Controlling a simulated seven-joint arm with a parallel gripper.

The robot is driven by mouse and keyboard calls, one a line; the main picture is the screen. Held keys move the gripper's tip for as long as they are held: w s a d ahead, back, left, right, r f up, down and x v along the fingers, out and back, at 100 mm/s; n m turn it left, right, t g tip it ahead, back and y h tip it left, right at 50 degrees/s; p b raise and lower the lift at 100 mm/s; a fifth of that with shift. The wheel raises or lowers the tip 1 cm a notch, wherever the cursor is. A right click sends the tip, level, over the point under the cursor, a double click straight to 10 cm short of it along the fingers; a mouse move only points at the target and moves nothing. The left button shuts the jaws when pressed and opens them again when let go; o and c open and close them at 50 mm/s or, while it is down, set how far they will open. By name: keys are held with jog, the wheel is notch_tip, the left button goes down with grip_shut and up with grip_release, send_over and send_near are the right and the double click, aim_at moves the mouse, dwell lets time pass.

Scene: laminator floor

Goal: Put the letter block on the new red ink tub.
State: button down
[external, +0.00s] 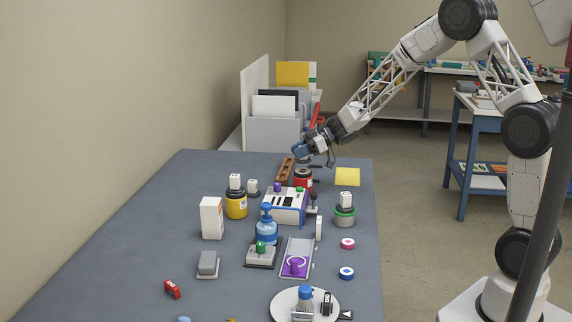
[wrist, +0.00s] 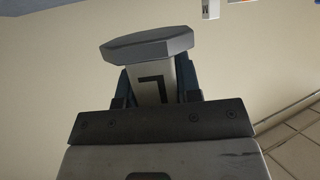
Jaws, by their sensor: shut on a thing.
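My gripper (external: 305,150) is over the far part of the blue-grey table, tilted down to the left. In the wrist view my gripper (wrist: 155,82) is shut on the letter block (wrist: 150,45), a pale block with a dark letter and a wide grey eight-sided end. In the external view the block is small and partly hidden by the fingers. The red ink tub (external: 303,180) stands just below my gripper, with a dark top. Whether the block touches the tub I cannot tell.
A yellow tub (external: 236,206) and a grey-green tub (external: 345,216) each carry a white-topped block. A small block (external: 252,187) stands between. A white device (external: 284,206) is in front of the red tub, a brown rack (external: 285,170) left, a yellow pad (external: 347,177) right.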

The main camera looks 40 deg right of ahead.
aim_at(299, 160)
jog(key=shift+f, duration=1.7)
jog(key=shift+f, duration=0.15)
jog(key=c, duration=0.8)
grip_release()
jog(key=shift+s+d+r, duration=0.15)
jog(key=shift+d+r, duration=0.15)
jog(key=shift+d, duration=0.1)
jog(key=v, duration=1.1)
jog(key=shift+r, duration=0.1)
